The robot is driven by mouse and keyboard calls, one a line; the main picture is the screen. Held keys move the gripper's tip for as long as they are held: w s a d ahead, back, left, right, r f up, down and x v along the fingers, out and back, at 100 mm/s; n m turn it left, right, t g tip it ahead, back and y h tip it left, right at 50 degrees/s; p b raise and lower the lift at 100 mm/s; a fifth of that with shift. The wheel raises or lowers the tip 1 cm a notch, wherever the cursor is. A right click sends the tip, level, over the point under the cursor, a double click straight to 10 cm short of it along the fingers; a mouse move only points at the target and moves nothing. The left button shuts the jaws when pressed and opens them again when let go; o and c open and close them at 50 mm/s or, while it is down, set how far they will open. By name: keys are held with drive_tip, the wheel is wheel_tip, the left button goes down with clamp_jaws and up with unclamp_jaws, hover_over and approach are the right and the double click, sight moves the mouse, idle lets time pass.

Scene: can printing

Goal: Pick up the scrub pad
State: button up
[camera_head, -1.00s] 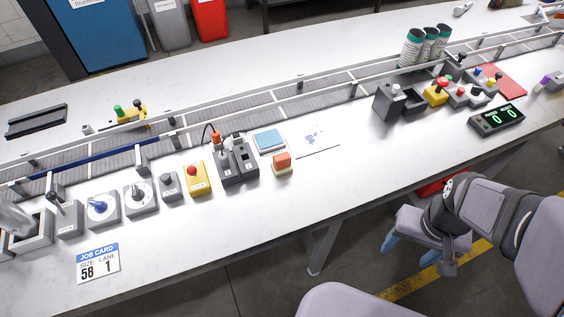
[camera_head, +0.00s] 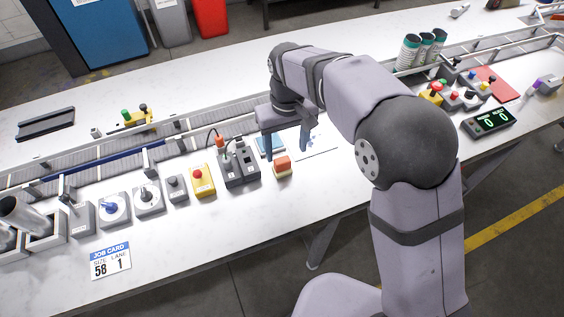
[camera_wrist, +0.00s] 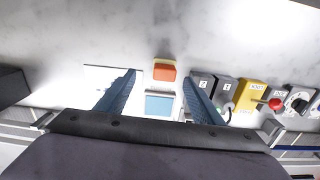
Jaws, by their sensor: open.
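The scrub pad, which I take to be the small block with an orange top and pale tan base (camera_head: 283,161), lies on the white bench in front of the blue pad. It also shows in the wrist view (camera_wrist: 165,73), just beyond and between my fingertips. My gripper (camera_head: 287,149) is open and empty above the bench, over the area of the blue pad and the block. In the wrist view my gripper's (camera_wrist: 160,75) blue fingers spread on either side of the blue pad. The block is fully visible and appears untouched.
A blue square pad (camera_head: 265,141) lies behind the block, with a white printed sheet (camera_head: 318,150) to the right. Dark switch boxes (camera_head: 241,168) and a yellow button box (camera_head: 202,181) stand to the left. The conveyor runs behind. Bench in front of the block is clear.

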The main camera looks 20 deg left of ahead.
sight(282, 160)
drive_tip(key=shift+s+a, duration=0.2)
drive_tip(key=shift+a, duration=0.55)
drive_tip(key=shift+d+f+p, duration=0.1)
drive_tip(key=shift+f+p, duration=0.3)
drive_tip(key=shift+f, duration=0.6)
drive_tip(key=shift+d+f+p, duration=0.15)
drive_tip(key=shift+f+p, duration=1.2)
drive_tip(key=shift+f, duration=1.25)
drive_tip(key=c, duration=1.2)
